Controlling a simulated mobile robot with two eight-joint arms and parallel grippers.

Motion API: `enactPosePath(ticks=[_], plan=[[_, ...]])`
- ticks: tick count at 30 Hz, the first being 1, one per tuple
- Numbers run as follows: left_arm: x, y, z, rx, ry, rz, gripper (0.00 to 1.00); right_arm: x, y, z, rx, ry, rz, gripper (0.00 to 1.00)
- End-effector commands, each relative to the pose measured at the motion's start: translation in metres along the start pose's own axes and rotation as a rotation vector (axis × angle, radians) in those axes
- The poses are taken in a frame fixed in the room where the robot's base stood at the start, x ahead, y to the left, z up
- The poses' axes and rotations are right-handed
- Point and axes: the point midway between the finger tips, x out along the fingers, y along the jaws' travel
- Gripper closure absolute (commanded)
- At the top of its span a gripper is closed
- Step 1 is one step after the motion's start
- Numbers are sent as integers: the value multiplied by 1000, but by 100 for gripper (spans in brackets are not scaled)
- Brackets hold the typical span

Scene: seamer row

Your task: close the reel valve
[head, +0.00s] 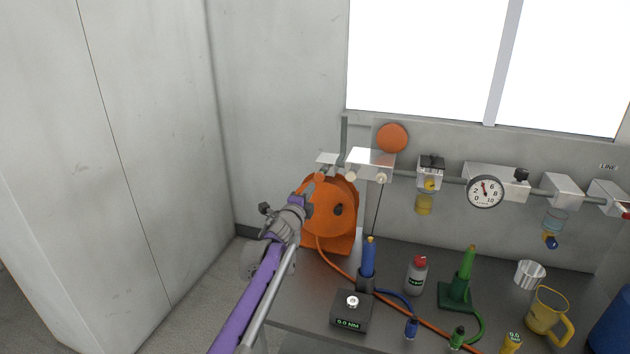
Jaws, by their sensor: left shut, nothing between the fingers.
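The orange hose reel (335,215) stands at the back left of the bench, below the left end of the wall pipe (405,175). My left arm comes in from the bottom left. My left gripper (306,196) is shut and empty, in front of the reel's upper left edge in this view. I cannot tell whether it touches anything. A small orange part (320,177) shows just above the gripper at the pipe end; I cannot make out clearly whether it is the reel valve's handle, or how it is turned. My right gripper is not in view.
An orange hose (345,269) runs from the reel across the bench. A blue driver (369,258), a torque tester (352,312), a bottle (417,275), a green tool (465,275) and a yellow mug (547,313) stand to the right. A gauge (485,192) hangs on the pipe.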

Motion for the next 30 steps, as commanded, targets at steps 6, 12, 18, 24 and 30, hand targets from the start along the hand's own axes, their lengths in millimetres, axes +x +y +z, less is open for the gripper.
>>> enactPosePath(ticks=[6, 12, 18, 24, 30], plan=[[33, -2, 0, 0, 0, -1, 100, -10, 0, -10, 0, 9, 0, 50], [47, -1, 0, 0, 0, 0, 100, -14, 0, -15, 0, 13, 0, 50], [51, 0, 0, 0, 0, 0, 100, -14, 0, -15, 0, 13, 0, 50], [50, 0, 0, -1, 0, 1, 100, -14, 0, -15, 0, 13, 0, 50], [50, 0, 0, -1, 0, 0, 100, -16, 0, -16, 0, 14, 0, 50]])
